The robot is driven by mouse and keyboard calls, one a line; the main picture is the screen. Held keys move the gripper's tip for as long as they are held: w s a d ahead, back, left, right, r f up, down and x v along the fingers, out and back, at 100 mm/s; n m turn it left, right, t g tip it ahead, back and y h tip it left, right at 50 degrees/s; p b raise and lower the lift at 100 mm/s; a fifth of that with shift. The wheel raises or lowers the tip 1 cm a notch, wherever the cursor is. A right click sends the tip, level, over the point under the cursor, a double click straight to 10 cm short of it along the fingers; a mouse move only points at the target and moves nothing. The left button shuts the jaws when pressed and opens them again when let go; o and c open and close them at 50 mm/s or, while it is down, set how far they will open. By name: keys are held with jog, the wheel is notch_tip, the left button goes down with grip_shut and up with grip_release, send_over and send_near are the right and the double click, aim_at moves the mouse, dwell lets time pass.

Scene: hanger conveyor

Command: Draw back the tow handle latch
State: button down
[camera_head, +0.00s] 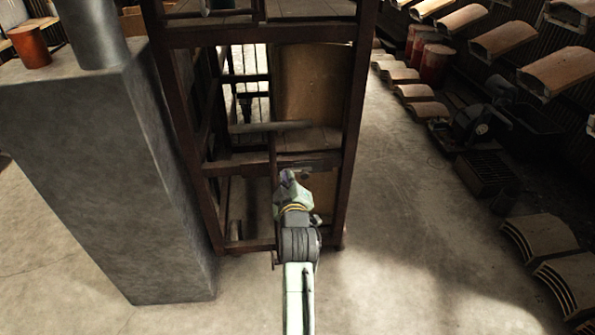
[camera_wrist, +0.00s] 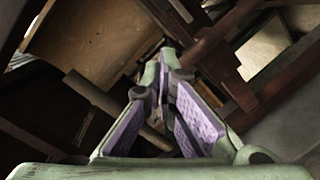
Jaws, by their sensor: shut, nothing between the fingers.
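A T-shaped tow handle (camera_head: 270,127) stands at the front of the dark brown metal frame in the head view, its crossbar level and its thin post running down behind my gripper. A grey round bar that looks like this crossbar (camera_wrist: 100,98) slants across the wrist view, to the left of the fingers. My gripper (camera_head: 287,177) is in front of the frame, just right of the post. In the wrist view its purple-padded fingers (camera_wrist: 167,58) meet at the tips, with nothing between them. I cannot make out the latch itself; whether the fingertips touch anything is unclear.
The brown frame (camera_head: 350,135) has uprights and crossbars close around my gripper. A grey concrete block (camera_head: 140,190) stands close on the left. Curved panels (camera_head: 545,245) and machinery (camera_head: 475,125) line the right side. The floor (camera_head: 410,220) between is clear.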

jog(key=w+d+f+p, duration=0.1)
jog(key=w+d+f, duration=0.1)
jog(key=w+f, duration=0.2)
jog(key=w, duration=0.3)
jog(key=shift+w, duration=0.1)
jog(key=d, duration=0.2)
jog(key=d+b, duration=0.1)
jog(key=d, duration=0.1)
jog(key=shift+w, duration=0.25)
